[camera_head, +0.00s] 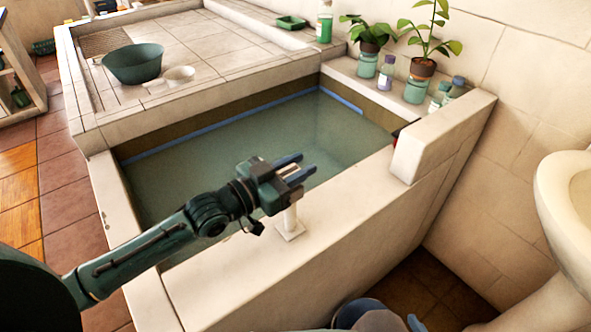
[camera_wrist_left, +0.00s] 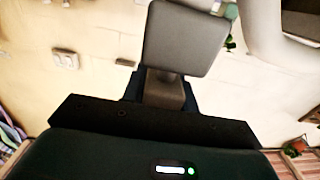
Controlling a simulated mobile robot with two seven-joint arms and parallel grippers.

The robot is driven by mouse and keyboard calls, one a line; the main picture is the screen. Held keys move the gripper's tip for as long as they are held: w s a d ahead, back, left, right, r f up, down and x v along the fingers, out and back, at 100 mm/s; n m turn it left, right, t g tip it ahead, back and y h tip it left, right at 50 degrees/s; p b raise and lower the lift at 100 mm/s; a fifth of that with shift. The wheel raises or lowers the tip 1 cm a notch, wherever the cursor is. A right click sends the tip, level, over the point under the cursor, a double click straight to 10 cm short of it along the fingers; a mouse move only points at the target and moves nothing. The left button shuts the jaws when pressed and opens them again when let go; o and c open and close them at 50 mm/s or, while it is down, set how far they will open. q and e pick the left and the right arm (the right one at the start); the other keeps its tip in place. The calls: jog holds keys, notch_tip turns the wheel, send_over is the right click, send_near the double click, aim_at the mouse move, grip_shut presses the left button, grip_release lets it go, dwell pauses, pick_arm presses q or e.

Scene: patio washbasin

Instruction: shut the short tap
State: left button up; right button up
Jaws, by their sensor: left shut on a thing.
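The short tap (camera_head: 290,222) is a pale upright post on a square foot, standing on the front rim of the water basin (camera_head: 340,225). My left gripper (camera_head: 298,170) is at the top of the post, shut on the tap's upper part. The fingers cover most of that part, so I cannot tell how the handle is turned. My right gripper cannot be made out.
Water (camera_head: 250,140) fills the basin behind the tap. A green bowl (camera_head: 133,64) and a small pale bowl (camera_head: 179,75) stand on the tiled ledge. Potted plants (camera_head: 423,68) and small bottles line the back right. A white washbasin (camera_head: 570,185) is at right.

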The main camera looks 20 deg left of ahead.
pick_arm(q)
jog(key=shift+h, duration=0.3)
jog(key=o, duration=1)
jog(key=v, duration=1.3)
jog(key=shift+s+r, duration=0.1)
jog(key=shift+r, duration=0.1)
jog(key=shift+a, duration=0.1)
